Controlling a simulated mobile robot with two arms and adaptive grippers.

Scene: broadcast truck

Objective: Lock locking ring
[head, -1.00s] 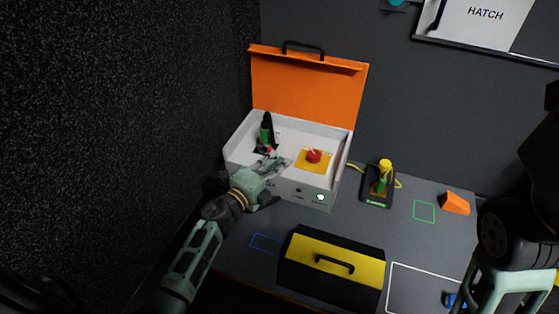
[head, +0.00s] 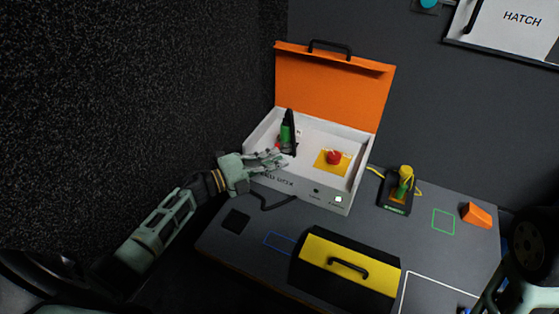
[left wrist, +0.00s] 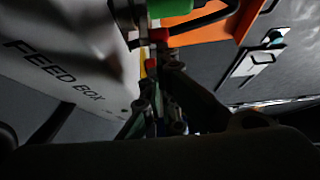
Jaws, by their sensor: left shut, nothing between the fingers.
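The open feed box (head: 308,187) stands on the table, white with its orange lid raised. Inside its left part is a green cylindrical connector (head: 285,134) with an upright black lever-like part (head: 291,125) and a small red part beside it. I cannot tell which part is the locking ring. My left gripper (head: 281,157) is shut and empty, at the box's front left wall, just below the green connector. In the left wrist view the fingers (left wrist: 160,88) point toward a red part (left wrist: 151,65) and a green part (left wrist: 170,6); contact is unclear. My right gripper is out of view.
A red button (head: 333,157) on a yellow plate sits in the box's right part. A yellow-and-green device (head: 403,186) stands right of the box. A yellow-and-black case (head: 348,264) lies in front. An orange wedge (head: 477,215) is at the right. A speckled dark wall rises at left.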

